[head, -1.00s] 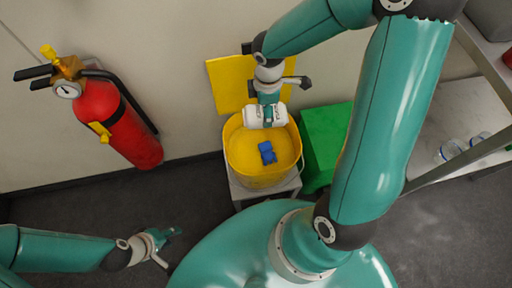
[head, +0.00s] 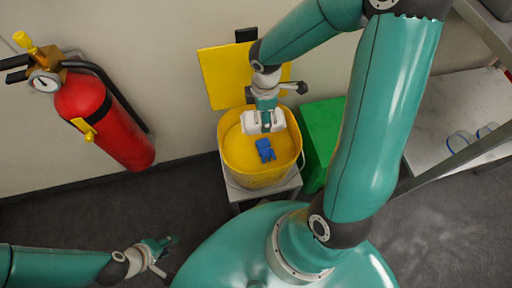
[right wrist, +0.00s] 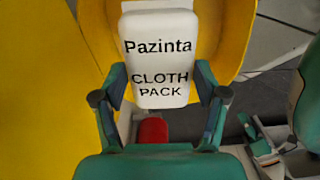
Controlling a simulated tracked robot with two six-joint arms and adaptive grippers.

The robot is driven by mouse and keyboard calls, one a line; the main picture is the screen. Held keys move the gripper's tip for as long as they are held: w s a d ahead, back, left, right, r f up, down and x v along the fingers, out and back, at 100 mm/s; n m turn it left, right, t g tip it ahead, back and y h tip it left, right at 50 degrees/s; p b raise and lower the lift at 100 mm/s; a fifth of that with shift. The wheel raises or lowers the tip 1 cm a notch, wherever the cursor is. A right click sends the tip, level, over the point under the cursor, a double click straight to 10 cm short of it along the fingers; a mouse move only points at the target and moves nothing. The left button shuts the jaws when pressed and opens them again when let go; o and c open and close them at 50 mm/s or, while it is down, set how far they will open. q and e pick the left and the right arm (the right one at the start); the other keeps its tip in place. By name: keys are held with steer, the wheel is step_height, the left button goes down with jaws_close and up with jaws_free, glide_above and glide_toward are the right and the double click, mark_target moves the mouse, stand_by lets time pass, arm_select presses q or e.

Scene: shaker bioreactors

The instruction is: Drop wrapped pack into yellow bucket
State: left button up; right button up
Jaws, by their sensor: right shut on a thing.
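The wrapped pack (head: 251,123) is white and labelled "Pazinta CLOTH PACK" in the right wrist view (right wrist: 157,55). My right gripper (head: 265,122) is shut on it, with one finger on each side of the pack. It holds the pack at the back part of the yellow bucket's (head: 238,165) opening; the exact height against the rim is hard to tell. A blue item (head: 265,150) lies inside the bucket. My left gripper (head: 163,257) is open and empty at the lower left, far from the bucket.
The bucket stands on a grey stand (head: 240,195). Its yellow lid (head: 222,80) is raised against the wall behind. A green box (head: 320,125) is close on the right, then a metal shelf (head: 450,110). A red fire extinguisher (head: 110,125) hangs at left.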

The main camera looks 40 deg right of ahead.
steer(key=o, duration=1.2)
step_height(320, 180, up, 12)
steer(key=shift+f, duration=0.1)
